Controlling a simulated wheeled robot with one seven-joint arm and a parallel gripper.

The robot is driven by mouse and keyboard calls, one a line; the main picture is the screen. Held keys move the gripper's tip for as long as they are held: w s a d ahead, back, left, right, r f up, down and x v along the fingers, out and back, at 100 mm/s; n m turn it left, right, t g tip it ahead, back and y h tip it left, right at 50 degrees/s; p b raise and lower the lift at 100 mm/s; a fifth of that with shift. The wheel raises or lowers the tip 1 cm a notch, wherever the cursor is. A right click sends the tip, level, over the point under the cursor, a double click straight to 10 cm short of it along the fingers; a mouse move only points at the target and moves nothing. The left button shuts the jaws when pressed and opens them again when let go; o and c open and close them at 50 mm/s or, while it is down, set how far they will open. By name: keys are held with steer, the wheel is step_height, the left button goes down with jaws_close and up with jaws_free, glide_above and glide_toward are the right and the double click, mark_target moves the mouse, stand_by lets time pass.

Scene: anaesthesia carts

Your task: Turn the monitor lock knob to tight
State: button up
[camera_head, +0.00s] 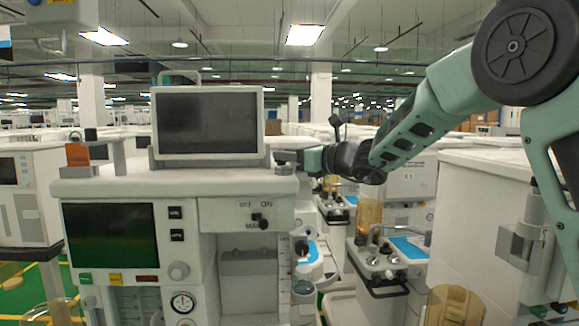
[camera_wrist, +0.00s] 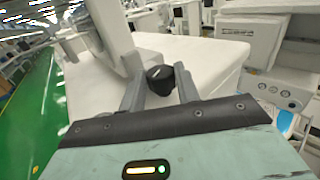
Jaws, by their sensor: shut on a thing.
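The monitor (camera_head: 208,122) stands upright on top of the white anaesthesia cart (camera_head: 110,186). In the wrist view, the black lock knob (camera_wrist: 160,80) sits at the foot of a white post (camera_wrist: 112,38). My gripper (camera_wrist: 159,77) has one finger on each side of the knob and is shut on it. In the head view, my gripper (camera_head: 285,157) reaches in from the right, level with the cart top, beside the monitor's lower right corner. The knob cannot be made out in the head view. No tight or loose marking can be read.
The cart front has a dark screen (camera_head: 110,236), a gauge (camera_head: 183,302) and an OFF/ON switch (camera_head: 261,218). Another white cart (camera_head: 485,190) stands close on the right under my arm. Green floor (camera_wrist: 38,115) is open on the left in the wrist view.

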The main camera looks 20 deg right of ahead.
steer(key=o, duration=1)
steer(key=shift+r+p, duration=0.1)
steer(key=shift+p, duration=0.2)
